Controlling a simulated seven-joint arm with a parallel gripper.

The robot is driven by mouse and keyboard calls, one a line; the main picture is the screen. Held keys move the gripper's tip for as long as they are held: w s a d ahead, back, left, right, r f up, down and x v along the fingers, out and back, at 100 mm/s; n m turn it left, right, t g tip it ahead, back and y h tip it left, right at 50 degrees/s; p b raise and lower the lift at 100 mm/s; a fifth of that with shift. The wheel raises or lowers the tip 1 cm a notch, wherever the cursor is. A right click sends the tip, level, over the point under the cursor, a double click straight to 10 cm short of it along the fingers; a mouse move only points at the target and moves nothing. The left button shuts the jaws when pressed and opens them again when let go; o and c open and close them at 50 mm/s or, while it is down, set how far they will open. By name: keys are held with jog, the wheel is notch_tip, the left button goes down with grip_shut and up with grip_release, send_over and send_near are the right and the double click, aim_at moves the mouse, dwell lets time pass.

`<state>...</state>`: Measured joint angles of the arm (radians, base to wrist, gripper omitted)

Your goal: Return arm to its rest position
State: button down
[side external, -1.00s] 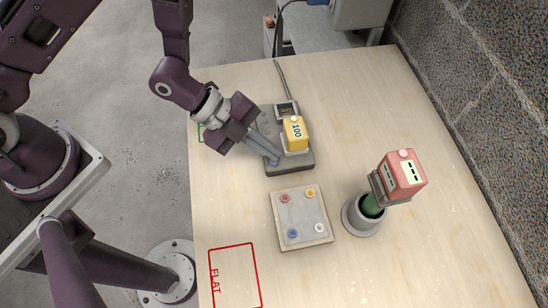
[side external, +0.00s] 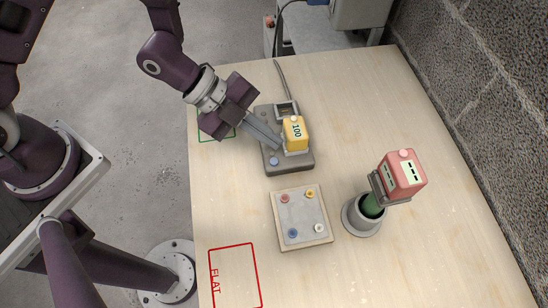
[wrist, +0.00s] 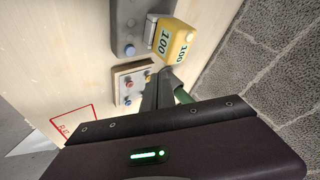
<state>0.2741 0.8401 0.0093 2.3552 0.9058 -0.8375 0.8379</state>
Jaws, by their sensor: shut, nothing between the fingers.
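My gripper (side external: 279,146) is shut and empty. In the side external view its fingers reach over the grey dock (side external: 302,165), left of the yellow block marked 100 (side external: 295,134). I cannot tell whether the fingertips touch anything. A blue button (side external: 274,161) shows on the dock's near left part. In the wrist view the fingers (wrist: 166,80) point up the picture, below the yellow block (wrist: 172,42); the dock (wrist: 126,22) is beside it.
A panel (side external: 301,217) with several coloured knobs lies nearer. A pink block (side external: 404,174) sits tilted in a clamp above a grey round stand (side external: 361,223). A red outline marked FLAT (side external: 234,247) and a green outline (side external: 206,137) mark the table.

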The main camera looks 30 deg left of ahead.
dwell(0.3)
jog(key=w+a+r+n+t+y, duration=0.2)
jog(key=a+r+n+y, duration=0.25)
jog(key=a+r, duration=0.35)
jog(key=w+a+r+n+t+y, duration=0.2)
jog(key=w+a+r+n+y, duration=0.1)
jog(key=a+r+n, duration=0.4)
jog(key=s+a+r+n, duration=0.1)
jog(key=s+r+n, duration=0.2)
jog(key=s, duration=0.3)
jog(key=s+a+r+n+g, duration=0.1)
jog(key=s+a+r+n, duration=0.1)
jog(key=s, duration=0.5)
jog(key=s+a+r+n+y, duration=0.1)
jog(key=s+a+r+n, duration=0.1)
jog(key=s+r+n, duration=0.2)
jog(key=shift+s+a+n+g, duration=0.2)
jog(key=shift+s+n+g, duration=0.1)
jog(key=shift+s+n, duration=0.9)
jog(key=shift+r, duration=0.15)
